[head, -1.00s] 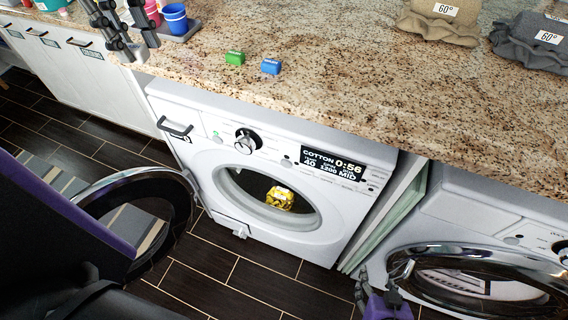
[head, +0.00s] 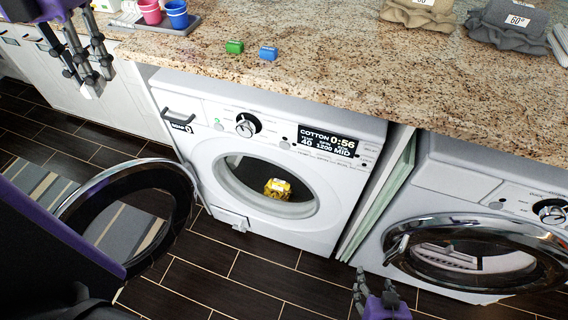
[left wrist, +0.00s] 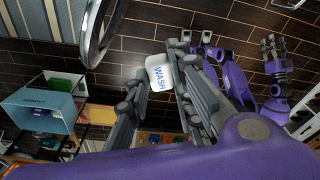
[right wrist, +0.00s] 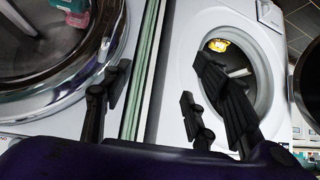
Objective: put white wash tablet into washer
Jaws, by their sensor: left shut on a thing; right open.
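The white wash tablet (left wrist: 158,73), lettered WASH, sits between the fingers of my left gripper (left wrist: 145,90) in the left wrist view. In the head view a small white part of the tablet (head: 92,91) shows below my left gripper (head: 96,80), in front of the counter at the upper left. The washer (head: 315,195) has its round door (head: 75,205) swung open to the left. A yellow item (head: 278,188) lies in its drum. My right gripper (head: 376,285) is open and empty, low in front of the gap between the machines; its fingers also show in the right wrist view (right wrist: 165,105).
A second machine (head: 455,190) with a chrome-rimmed door (head: 475,262) stands at right. The granite counter (head: 330,60) above holds a green block (head: 235,47), a blue block (head: 268,53), cups on a tray (head: 182,28) and cloth bundles (head: 418,15). Floor before the washer is clear.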

